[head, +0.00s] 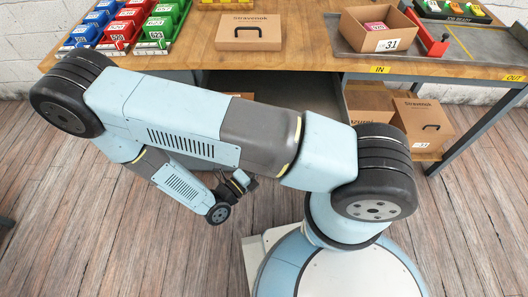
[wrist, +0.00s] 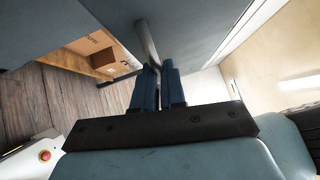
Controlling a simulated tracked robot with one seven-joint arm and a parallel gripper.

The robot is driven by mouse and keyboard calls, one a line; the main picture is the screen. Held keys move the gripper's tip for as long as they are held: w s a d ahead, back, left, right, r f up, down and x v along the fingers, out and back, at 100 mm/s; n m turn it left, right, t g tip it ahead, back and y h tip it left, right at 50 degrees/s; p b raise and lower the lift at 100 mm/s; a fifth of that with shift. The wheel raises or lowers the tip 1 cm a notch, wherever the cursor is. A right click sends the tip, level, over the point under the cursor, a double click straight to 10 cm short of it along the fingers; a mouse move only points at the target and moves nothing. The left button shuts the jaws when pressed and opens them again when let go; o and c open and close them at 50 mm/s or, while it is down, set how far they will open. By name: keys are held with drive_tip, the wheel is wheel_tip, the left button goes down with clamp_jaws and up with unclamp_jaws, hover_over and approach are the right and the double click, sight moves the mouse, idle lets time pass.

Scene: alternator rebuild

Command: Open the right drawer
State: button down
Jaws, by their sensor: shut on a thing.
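In the wrist view, my gripper (wrist: 159,75) has its two blue fingers closed around the end of a grey bar handle (wrist: 148,42). The handle runs along a flat grey-blue panel (wrist: 205,30), which looks like a drawer front. Whether this is the right drawer, and how far it stands out, I cannot tell. In the head view, my gripper (head: 238,182) is low in front of the workbench, partly behind my forearm.
The wooden workbench (head: 300,58) spans the back, with colored bins (head: 128,22), a closed cardboard box (head: 248,32) and an open box (head: 378,30) on top. More boxes (head: 420,120) sit on a shelf below at right. The plank floor (head: 120,240) at left is clear.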

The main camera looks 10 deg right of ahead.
drive_tip(key=shift+s+a, duration=0.15)
drive_tip(key=shift+s, duration=0.1)
drive_tip(key=c, duration=1.2)
unclamp_jaws()
drive_tip(key=v, duration=1.3)
drive_tip(key=shift+s+a+f, duration=0.15)
drive_tip(key=shift+a, duration=0.15)
